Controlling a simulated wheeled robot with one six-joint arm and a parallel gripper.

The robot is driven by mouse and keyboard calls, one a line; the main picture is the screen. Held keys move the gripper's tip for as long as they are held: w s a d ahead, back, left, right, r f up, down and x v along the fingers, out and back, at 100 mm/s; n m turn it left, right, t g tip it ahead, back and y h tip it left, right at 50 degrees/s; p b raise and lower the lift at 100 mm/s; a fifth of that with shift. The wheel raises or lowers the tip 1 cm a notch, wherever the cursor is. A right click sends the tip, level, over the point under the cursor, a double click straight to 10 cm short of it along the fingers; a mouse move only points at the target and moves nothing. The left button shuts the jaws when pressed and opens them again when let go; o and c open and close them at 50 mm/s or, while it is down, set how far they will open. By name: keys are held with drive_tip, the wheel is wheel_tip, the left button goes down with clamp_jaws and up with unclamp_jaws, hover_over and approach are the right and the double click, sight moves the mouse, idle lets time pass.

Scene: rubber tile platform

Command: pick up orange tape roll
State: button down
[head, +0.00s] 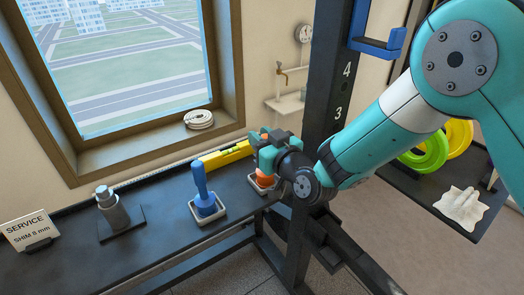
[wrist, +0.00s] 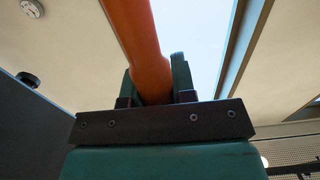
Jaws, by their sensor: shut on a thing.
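My gripper (head: 268,146) is at the right end of the dark shelf, its jaws shut on an orange thing (head: 264,179). In the wrist view the orange thing (wrist: 139,38) is a smooth, rounded shaft between the two fingers (wrist: 157,82), running up out of the picture. It looks like an upright handle; I see no tape-roll ring shape. In the head view its wide lower part is in or just above a small pale tray (head: 253,184); I cannot tell if it touches. My gripper hides much of its upper part.
A blue handled tool (head: 203,195) stands in a similar tray just left. A yellow level (head: 226,155) lies behind. A metal cylinder fixture (head: 112,210) and a service sign (head: 30,230) are further left. A dark post (head: 330,100) stands close behind my arm.

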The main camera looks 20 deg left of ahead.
wheel_tip(320, 180, up, 20)
idle(0.3)
drive_tip(key=shift+f, duration=0.1)
idle(0.9)
drive_tip(key=shift+f, duration=9.9)
drive_tip(key=shift+f+b, duration=0.15)
drive_tip(key=shift+b, duration=0.25)
drive_tip(key=c, duration=0.9)
unclamp_jaws()
drive_tip(key=shift+c, duration=0.2)
drive_tip(key=shift+p, duration=0.3)
